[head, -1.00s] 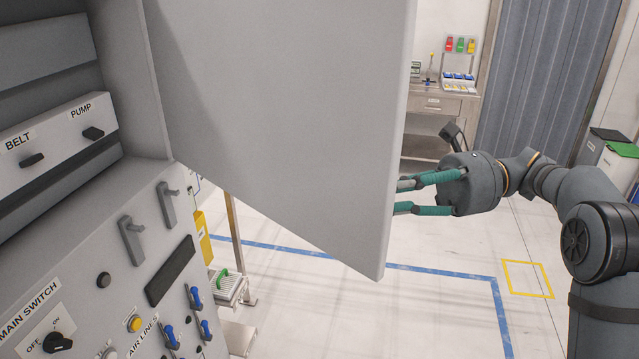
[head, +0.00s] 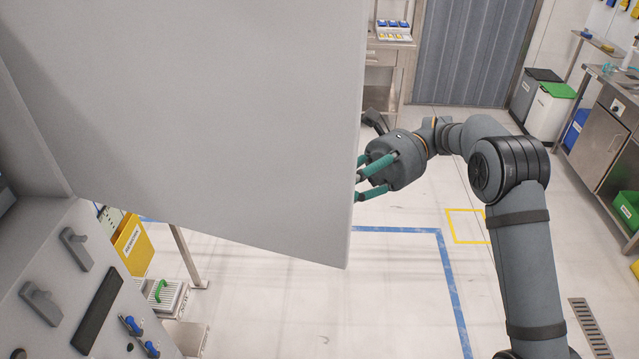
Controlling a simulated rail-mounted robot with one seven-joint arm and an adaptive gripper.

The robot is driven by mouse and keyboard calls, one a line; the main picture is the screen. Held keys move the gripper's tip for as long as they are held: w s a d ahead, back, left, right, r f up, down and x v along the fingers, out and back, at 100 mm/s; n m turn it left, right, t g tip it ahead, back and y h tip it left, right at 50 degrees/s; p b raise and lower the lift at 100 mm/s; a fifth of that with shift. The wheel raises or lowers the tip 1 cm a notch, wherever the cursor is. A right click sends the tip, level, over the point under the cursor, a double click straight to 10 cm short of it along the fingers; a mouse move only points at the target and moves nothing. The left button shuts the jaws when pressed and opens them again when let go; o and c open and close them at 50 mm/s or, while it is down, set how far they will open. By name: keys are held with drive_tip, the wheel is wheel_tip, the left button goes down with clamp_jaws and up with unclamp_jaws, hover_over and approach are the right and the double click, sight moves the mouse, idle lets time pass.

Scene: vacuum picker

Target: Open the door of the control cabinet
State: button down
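The grey door (head: 215,130) of the control cabinet (head: 45,250) stands swung out from the cabinet, which is at the left of the head view. Its free edge is toward the middle of the picture. My gripper (head: 360,183) is at that free edge, with its green fingers pointing left at the door. The fingertips are partly hidden at the edge, so I cannot tell whether they grip the door or only touch it. Two grey latch handles (head: 75,248) show on the cabinet front below the door.
A yellow bin (head: 133,245) and a rack with a green handle (head: 162,292) stand behind the cabinet front. A steel table (head: 388,60) is at the back. Bins (head: 548,105) and a steel counter (head: 605,150) stand at the right. The floor between is clear.

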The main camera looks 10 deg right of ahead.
drive_tip(key=shift+s, duration=0.1)
drive_tip(key=c, duration=2.1)
unclamp_jaws()
drive_tip(key=o, duration=0.4)
drive_tip(key=shift+d, duration=0.15)
drive_tip(key=shift+c, duration=0.2)
drive_tip(key=shift+o, duration=0.3)
drive_tip(key=shift+f+b, duration=0.1)
drive_tip(key=shift+b, duration=0.25)
